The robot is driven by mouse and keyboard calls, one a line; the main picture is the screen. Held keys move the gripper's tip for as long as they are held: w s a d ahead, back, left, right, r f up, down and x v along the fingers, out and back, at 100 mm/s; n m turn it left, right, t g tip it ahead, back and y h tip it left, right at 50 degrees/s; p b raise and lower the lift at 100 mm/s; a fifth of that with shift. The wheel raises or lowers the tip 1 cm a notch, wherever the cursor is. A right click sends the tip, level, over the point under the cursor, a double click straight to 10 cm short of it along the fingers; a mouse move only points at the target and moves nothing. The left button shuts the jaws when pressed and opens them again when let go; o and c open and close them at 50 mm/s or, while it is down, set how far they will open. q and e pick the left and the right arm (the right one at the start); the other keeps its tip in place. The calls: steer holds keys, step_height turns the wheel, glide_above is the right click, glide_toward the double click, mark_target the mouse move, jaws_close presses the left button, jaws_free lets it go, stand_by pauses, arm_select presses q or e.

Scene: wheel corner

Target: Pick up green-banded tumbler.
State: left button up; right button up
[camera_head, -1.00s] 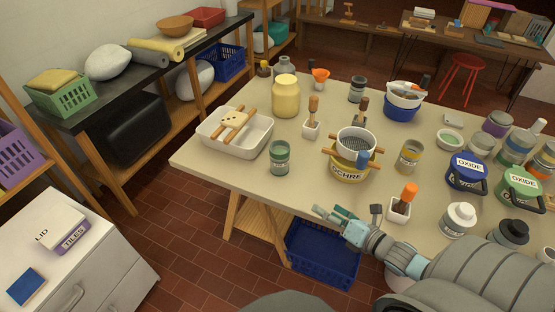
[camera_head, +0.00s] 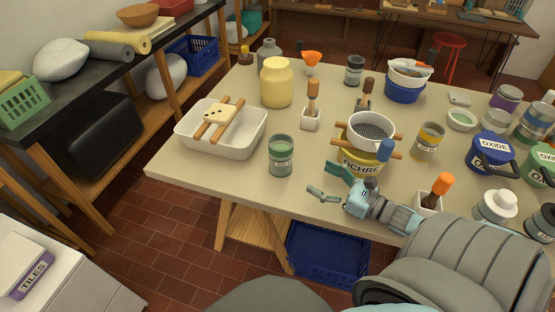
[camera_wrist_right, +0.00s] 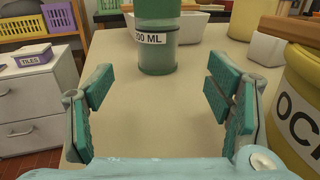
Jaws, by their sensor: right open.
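The green-banded tumbler (camera_head: 281,158) stands upright near the front edge of the table (camera_head: 222,178), in the head view. In the right wrist view the tumbler (camera_wrist_right: 157,58) stands straight ahead, beyond the fingertips, with a "200 ML" label and its top cut off. My right gripper (camera_head: 329,182) is open and empty, low over the table's front edge, to the right of the tumbler and apart from it. Its two teal-padded fingers show wide apart in the right wrist view (camera_wrist_right: 160,100). My left gripper is not in view.
The ochre tub (camera_head: 360,158) with a sieve (camera_head: 372,131) on top stands close right of the gripper. A white tray (camera_head: 235,147) sits left of the tumbler. A yellow jar (camera_head: 277,85) and a brush in a white pot (camera_head: 312,118) stand behind. Bare table separates gripper and tumbler.

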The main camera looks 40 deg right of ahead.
mark_target(282, 157)
steer(key=b+x, duration=0.1)
steer(key=x, duration=0.3)
steer(key=b+x, duration=0.2)
steer(key=x, duration=0.2)
steer(key=b+x, duration=0.2)
steer(key=x, duration=0.3)
steer(key=shift+a+r, duration=0.25)
steer(key=shift+r, duration=0.1)
steer(key=shift+w, duration=0.2)
steer(key=c, duration=1.7)
